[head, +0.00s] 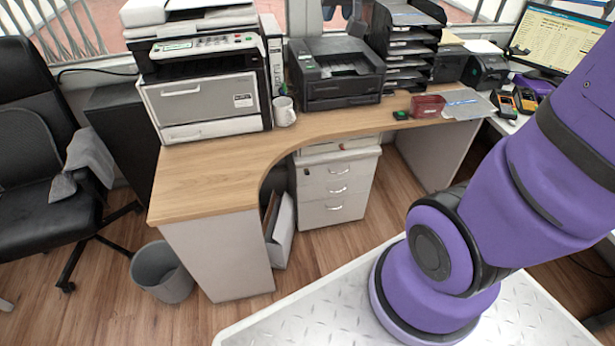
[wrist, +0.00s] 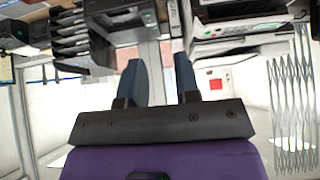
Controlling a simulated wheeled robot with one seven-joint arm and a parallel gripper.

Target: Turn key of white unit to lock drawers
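The white drawer unit (head: 334,192) stands on the floor under the desk in the head view. Its several drawers look shut, with silver handles (head: 337,189) on their fronts. The key is too small to make out, and the desk top overhangs the unit's top. My gripper (wrist: 157,62) shows in the wrist view with two dark fingers apart and nothing between them. It is not in the head view, where my purple arm reaches out of the picture at the right. The unit cannot be made out in the wrist view, so my gripper looks well away from it.
The curved wooden desk (head: 205,187) carries printers, trays and a white mug (head: 284,111). A grey bin (head: 162,272) and a black chair (head: 40,150) stand at left. A white box file (head: 281,232) leans left of the unit. Bare floor (head: 325,246) lies before the unit.

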